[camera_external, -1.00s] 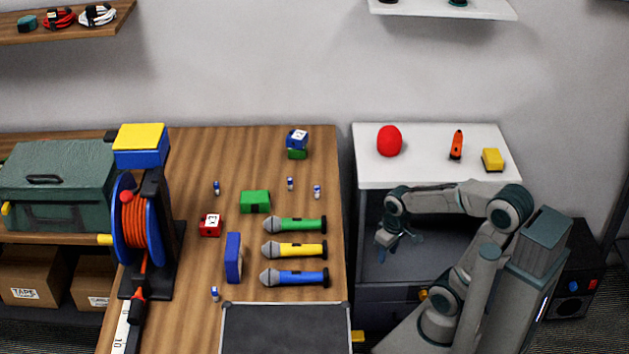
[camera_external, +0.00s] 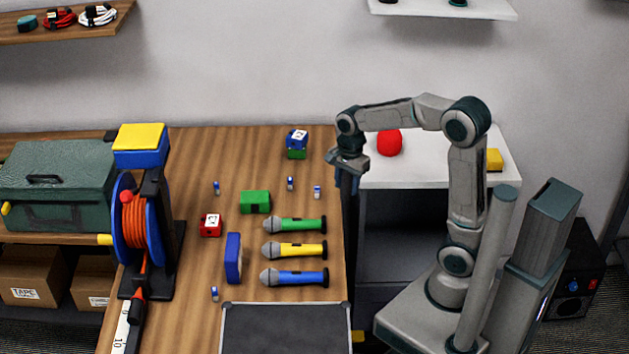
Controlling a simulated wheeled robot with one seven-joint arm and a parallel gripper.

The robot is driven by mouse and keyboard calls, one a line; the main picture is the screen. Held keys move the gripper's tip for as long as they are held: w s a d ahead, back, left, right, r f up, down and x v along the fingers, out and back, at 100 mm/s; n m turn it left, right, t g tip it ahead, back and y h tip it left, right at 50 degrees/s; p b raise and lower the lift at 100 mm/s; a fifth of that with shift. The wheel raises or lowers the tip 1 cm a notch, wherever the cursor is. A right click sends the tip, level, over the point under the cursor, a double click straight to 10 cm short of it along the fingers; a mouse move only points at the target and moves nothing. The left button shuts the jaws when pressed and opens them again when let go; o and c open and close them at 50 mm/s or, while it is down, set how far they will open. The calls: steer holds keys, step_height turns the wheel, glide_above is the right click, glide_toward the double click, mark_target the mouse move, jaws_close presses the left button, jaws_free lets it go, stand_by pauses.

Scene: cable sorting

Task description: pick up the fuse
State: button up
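Several small blue-and-white cylinders that look like fuses stand on the wooden table: one near the right edge (camera_external: 317,192), one just left of it (camera_external: 290,184), one further left (camera_external: 216,187) and one at the front left (camera_external: 214,293). My gripper (camera_external: 346,168) hangs above the right edge of the wooden table, up and to the right of the nearest fuse and apart from it. It appears empty. Its fingers are small and dark here, and their opening is unclear.
Green, yellow and blue microphones (camera_external: 295,250) lie near the table's right side. A green block (camera_external: 255,202), red cube (camera_external: 210,225) and upright blue block (camera_external: 233,258) stand nearby. An orange cable reel (camera_external: 138,229) is at left. A gap separates the white-topped cabinet (camera_external: 430,178).

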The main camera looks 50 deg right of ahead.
steer(key=w+a+r+m+p, duration=0.3)
steer(key=w+r+m+p, duration=0.4)
steer(key=r+m, duration=0.1)
steer(key=m, duration=0.2)
glide_above(317, 187)
steer(key=shift+h, duration=0.3)
steer(key=f, duration=0.7)
steer(key=shift+s+f, duration=0.35)
steer(key=shift+w+f, duration=0.2)
steer(key=shift+f, duration=1.2)
steer(key=shift+w+f, duration=0.15)
steer(key=shift+f, duration=1.25)
jaws_close()
